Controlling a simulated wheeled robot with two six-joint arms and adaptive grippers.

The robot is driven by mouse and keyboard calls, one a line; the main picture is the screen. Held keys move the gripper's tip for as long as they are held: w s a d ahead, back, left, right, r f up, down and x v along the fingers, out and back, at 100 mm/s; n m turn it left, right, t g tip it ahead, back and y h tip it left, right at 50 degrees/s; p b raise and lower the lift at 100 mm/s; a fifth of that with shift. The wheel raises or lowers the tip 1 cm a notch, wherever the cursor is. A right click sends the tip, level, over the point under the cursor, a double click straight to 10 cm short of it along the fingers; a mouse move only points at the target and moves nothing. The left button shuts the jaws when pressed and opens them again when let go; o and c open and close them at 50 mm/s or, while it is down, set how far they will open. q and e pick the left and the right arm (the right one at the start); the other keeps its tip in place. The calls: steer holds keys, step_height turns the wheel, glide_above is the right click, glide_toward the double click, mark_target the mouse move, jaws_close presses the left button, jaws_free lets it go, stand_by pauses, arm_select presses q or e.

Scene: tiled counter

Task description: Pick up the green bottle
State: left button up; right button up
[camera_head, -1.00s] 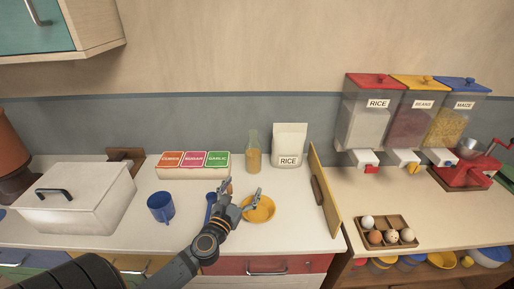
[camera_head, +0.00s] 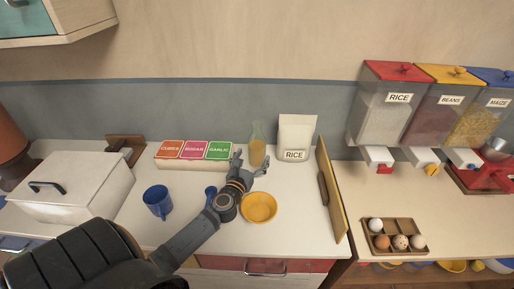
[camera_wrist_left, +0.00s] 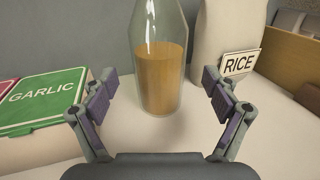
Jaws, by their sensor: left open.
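The bottle (camera_head: 257,146) is greenish clear glass with an orange-brown filling. It stands upright on the white counter near the back wall, between the garlic box and the rice bag. My left gripper (camera_head: 250,163) is open just in front of it. In the left wrist view the bottle (camera_wrist_left: 160,70) stands ahead, between the lines of the two spread fingers (camera_wrist_left: 165,100), and the fingers appear not to touch it. Its top is cut off in that view. My right gripper is in no view.
The rice bag (camera_head: 296,138) stands close right of the bottle, and the green-lidded garlic box (camera_head: 219,150) close left. A yellow bowl (camera_head: 259,208) and a blue mug (camera_head: 157,201) sit nearer the front. A wooden board (camera_head: 328,190) stands at the right.

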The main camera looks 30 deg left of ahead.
arm_select(q)
steer(key=x, duration=0.4)
steer(key=shift+w+r+p, duration=0.15)
steer(key=shift+r+p, duration=0.05)
steer(key=shift+p, duration=0.2)
steer(key=shift+w+a+f, duration=0.1)
steer(key=shift+w, duration=0.3)
steer(key=shift+s, duration=0.15)
steer(key=shift+c, duration=1.7)
steer(key=c, duration=1.4)
jaws_close()
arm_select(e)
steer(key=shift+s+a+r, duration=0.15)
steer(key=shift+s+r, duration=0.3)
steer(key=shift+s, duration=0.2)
arm_select(q)
step_height(320, 180, up, 14)
steer(key=p, duration=0.8)
steer(key=shift+f, duration=0.25)
step_height(320, 180, up, 14)
steer(key=p, duration=0.2)
glide_above(254, 154)
steer(key=w, duration=0.3)
steer(key=shift+w+a+r, duration=0.15)
steer(key=shift+a+r, duration=0.25)
steer(key=shift+a, duration=0.05)
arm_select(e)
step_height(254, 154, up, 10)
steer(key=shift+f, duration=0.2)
